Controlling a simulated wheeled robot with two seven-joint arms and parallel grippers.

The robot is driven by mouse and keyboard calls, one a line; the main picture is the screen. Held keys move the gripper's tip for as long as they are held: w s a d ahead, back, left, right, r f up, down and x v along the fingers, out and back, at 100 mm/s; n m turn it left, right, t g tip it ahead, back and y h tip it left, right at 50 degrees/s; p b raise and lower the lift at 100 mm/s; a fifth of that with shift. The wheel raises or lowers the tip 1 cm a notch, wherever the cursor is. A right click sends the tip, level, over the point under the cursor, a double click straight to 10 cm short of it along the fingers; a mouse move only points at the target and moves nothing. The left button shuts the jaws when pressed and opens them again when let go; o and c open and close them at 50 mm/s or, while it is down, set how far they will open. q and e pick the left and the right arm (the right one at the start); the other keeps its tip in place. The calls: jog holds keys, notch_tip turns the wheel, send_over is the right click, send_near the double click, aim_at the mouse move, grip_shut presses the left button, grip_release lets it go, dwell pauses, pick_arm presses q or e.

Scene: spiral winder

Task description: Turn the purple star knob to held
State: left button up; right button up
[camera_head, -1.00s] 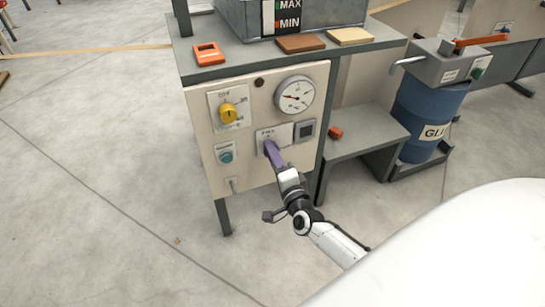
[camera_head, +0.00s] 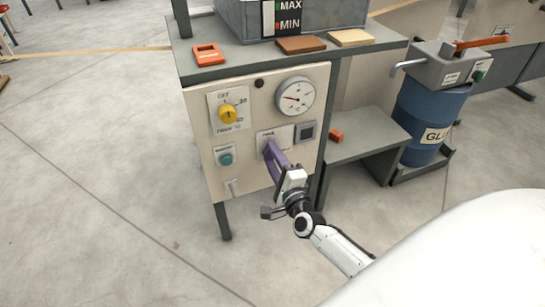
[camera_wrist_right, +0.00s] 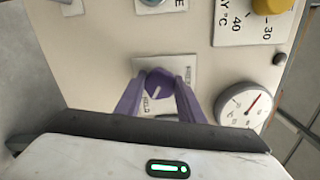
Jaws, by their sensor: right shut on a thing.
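The purple star knob (camera_wrist_right: 159,84) sits on a pale label plate in the right wrist view, with a short white mark on its face. The plate carries a word like HELD below the knob and another word to its right. My right gripper (camera_head: 269,147) is at the panel, its purple fingers (camera_wrist_right: 129,99) on either side of the knob and shut on it. In the head view the fingers mostly hide the knob. My left gripper is not in view.
The cream panel also bears a yellow dial (camera_head: 228,115), a round gauge (camera_head: 295,97), a teal button (camera_head: 226,159) and a dark square switch (camera_head: 306,131). A grey side shelf (camera_head: 365,137) and a blue drum (camera_head: 428,118) stand to the right.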

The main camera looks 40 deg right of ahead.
jog(key=o, duration=0.9)
jog(key=shift+c, duration=0.2)
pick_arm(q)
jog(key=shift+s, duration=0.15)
pick_arm(e)
jog(key=shift+o, duration=1.1)
pick_arm(q)
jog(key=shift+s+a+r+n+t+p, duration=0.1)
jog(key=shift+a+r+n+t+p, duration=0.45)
jog(key=shift+p, duration=0.6)
pick_arm(e)
jog(key=v, duration=1)
jog(key=shift+s, duration=0.15)
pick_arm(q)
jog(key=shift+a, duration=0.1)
pick_arm(e)
jog(key=shift+a, duration=0.15)
